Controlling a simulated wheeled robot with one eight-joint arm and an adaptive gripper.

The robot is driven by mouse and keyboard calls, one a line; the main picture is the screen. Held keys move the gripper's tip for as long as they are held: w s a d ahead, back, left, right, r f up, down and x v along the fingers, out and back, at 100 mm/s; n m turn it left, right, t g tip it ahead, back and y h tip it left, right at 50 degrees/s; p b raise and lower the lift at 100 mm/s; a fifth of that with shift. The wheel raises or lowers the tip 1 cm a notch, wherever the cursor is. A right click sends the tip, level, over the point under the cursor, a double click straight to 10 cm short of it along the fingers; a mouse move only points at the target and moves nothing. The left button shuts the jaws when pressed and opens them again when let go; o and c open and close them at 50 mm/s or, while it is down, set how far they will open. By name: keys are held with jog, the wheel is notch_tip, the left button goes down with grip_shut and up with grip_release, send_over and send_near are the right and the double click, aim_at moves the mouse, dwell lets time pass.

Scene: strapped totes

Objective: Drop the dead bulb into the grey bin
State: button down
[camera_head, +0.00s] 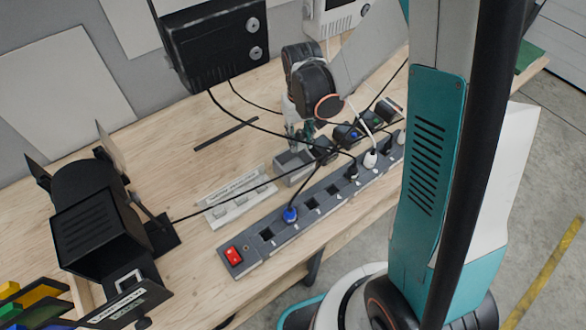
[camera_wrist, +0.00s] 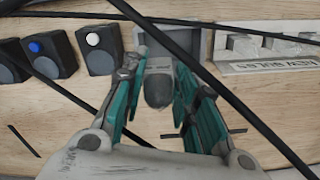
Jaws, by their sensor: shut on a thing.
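My gripper (camera_head: 301,136) is over the workbench, close above the small grey bin (camera_head: 287,166). In the wrist view my teal fingers (camera_wrist: 160,66) are shut on a grey, rounded bulb (camera_wrist: 158,90), which sits between them. The grey bin (camera_wrist: 206,42) shows just beyond the fingertips in the wrist view, partly hidden by the fingers and a cable. I cannot tell whether the bulb is over the bin's opening. In the head view the bulb is too small to make out.
A labelled tray of new bulbs (camera_head: 236,196) stands left of the bin. A power strip (camera_head: 312,205) runs along the bench's front. Black cables cross near my gripper. A black lamp housing (camera_head: 100,235) stands at left, a black box (camera_head: 213,45) at the back.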

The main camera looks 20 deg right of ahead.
jog(key=shift+f+b, duration=0.35)
jog(key=shift+f, duration=0.55)
jog(key=c, duration=1.2)
grip_release()
jog(key=shift+r, duration=0.1)
notch_tip(320, 180, up, 12)
jog(key=shift+f, duration=0.1)
jog(key=shift+s, duration=0.15)
